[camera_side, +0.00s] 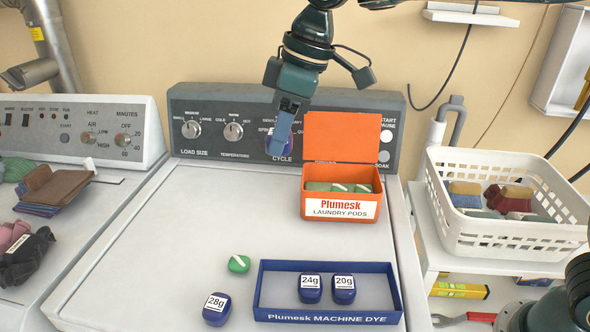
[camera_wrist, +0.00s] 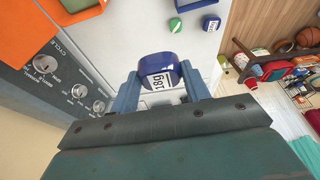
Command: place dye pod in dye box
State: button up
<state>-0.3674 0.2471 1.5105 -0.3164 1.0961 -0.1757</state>
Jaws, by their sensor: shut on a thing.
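My gripper (camera_side: 278,145) is shut on a dark blue dye pod (camera_wrist: 157,68) labelled 18g. It holds the pod in the air in front of the washer's control panel, left of the orange box; the fingers partly hide it in the side view. The blue dye box (camera_side: 260,302), marked Plumesk Machine Dye, lies on the washer top at the front. It holds a 24g pod (camera_side: 310,289) and a 20g pod (camera_side: 344,289) side by side. A 28g pod (camera_side: 216,310) lies outside it, to its left.
A green laundry pod (camera_side: 239,264) lies behind the dye box's left end. An open orange laundry pod box (camera_side: 314,208) stands behind, its lid raised. A white basket (camera_side: 500,240) is at the right. The washer top's left part is clear.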

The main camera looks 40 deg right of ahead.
jog(key=s+d+f, duration=0.1)
jog(key=s+d, duration=0.2)
jog(key=s, duration=0.6)
jog(key=s+d, duration=0.3)
jog(key=s, duration=0.6)
jog(key=shift+s+d+f+m, duration=0.2)
jog(key=shift+f+m, duration=0.1)
jog(key=shift+f, duration=0.1)
send_over(369, 294)
jog(key=d, duration=0.1)
jog(key=f, duration=1)
jog(key=s+f, duration=0.1)
jog(key=f, duration=0.5)
jog(key=shift+f, duration=0.1)
jog(key=shift+f, duration=0.1)
jog(key=shift+f, duration=1.75)
jog(key=o, duration=0.8)
